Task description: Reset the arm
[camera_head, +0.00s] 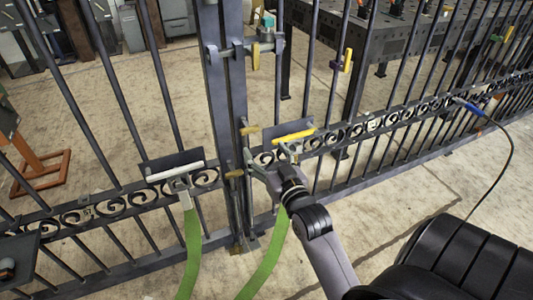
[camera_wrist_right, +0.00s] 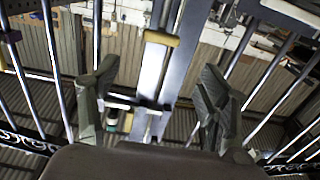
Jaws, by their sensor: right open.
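A dark metal scroll gate (camera_head: 222,110) with upright bars and a band of scrollwork stands in front of me in the head view. My right gripper (camera_head: 268,163) is at its middle post, near the yellow handle (camera_head: 293,136) and small brass-coloured knobs (camera_head: 234,173). In the right wrist view, my right gripper (camera_wrist_right: 158,80) has its two fingers wide apart. The post (camera_wrist_right: 152,75) with a yellow knob (camera_wrist_right: 162,38) shows beyond and between them. Nothing is held between the fingers. I cannot tell whether they touch the gate. My left gripper is not in view.
A white handle (camera_head: 175,171) with a green strap (camera_head: 190,250) is left of the post. A latch bar (camera_head: 238,50) crosses the post higher up. A blue-ended cable (camera_head: 472,108) hangs at the right. Dark workbenches (camera_head: 375,40) stand behind the gate.

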